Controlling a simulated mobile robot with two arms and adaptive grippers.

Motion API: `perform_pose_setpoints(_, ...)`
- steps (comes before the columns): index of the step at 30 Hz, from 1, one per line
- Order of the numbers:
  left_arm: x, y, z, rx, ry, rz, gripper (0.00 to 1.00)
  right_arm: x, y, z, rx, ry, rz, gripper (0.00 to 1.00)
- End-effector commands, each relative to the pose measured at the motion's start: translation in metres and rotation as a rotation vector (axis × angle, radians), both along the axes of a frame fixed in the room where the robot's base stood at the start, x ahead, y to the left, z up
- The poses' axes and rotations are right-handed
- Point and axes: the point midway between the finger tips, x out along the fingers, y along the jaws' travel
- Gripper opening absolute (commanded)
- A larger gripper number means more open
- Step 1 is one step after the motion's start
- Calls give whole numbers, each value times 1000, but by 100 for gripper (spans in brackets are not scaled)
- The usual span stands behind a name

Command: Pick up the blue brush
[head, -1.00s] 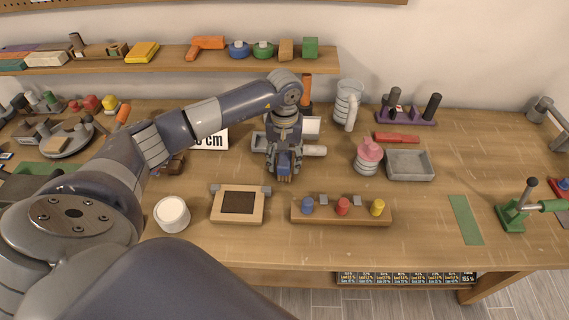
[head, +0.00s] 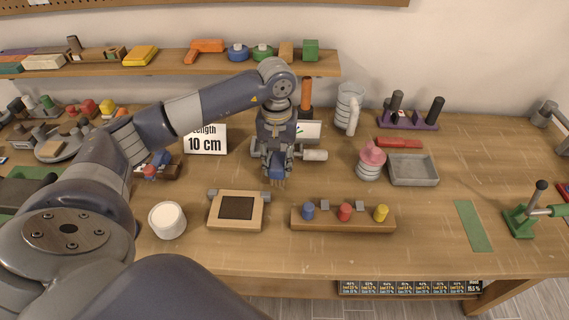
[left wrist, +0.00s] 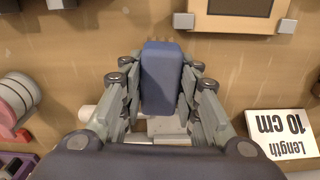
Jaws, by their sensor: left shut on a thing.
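The blue brush (left wrist: 161,75) is a dark blue block in the left wrist view, held upright between the two fingers of my left gripper (left wrist: 160,85). In the head view the blue brush (head: 275,171) shows at the lower end of my left gripper (head: 275,160), with pale bristles under it. The gripper points down over the middle of the table. How far the bristles are from the tabletop is hard to tell. My right gripper is not in view.
A grey tool with a pale cylinder (head: 315,155) lies just behind the gripper. A "Length 10 cm" sign (head: 205,140) stands to the left. In front are a framed box (head: 256,211), a white cup (head: 167,220) and a peg board (head: 300,224).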

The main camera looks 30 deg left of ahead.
Motion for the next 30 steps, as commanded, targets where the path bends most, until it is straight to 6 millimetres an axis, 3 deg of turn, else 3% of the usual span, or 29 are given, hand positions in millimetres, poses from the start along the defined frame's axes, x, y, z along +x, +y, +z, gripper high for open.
perform_pose_setpoints(6, -52, 0, 1, 4, -4, -1, 2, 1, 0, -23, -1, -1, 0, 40)
perform_pose_setpoints(15, -107, -2, 9, 2, -4, 0, 2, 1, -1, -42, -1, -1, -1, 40)
perform_pose_setpoints(21, -124, -3, 12, 0, -4, 2, 2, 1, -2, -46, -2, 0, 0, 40)
perform_pose_setpoints(30, -128, -4, 14, -2, -3, 1, 2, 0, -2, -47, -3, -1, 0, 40)
